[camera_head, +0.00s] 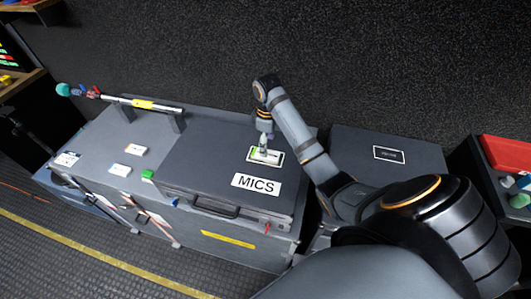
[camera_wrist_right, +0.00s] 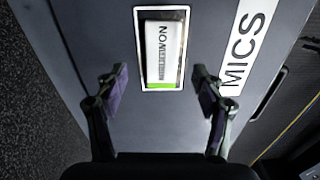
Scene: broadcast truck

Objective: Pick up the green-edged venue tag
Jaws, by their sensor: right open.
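The green-edged venue tag (camera_wrist_right: 163,52) is a small white tag with dark lettering and a green strip along one short edge. It lies inside a white-outlined rectangle on the lid of the dark MICS case (camera_head: 200,150). In the head view the tag (camera_head: 270,155) is partly hidden by my right gripper (camera_head: 264,143). My right gripper points down over the lid. In the wrist view its two fingers (camera_wrist_right: 160,84) are spread and empty, one on each side of the tag's green end, with gaps between. My left gripper is not in view.
The MICS label (camera_head: 256,182) is beside the tag. More white tags (camera_head: 136,149) lie on the grey case top to the left. A green block (camera_head: 147,175) sits by the MICS case. Another dark case (camera_head: 365,170) stands right. A dark wall is behind.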

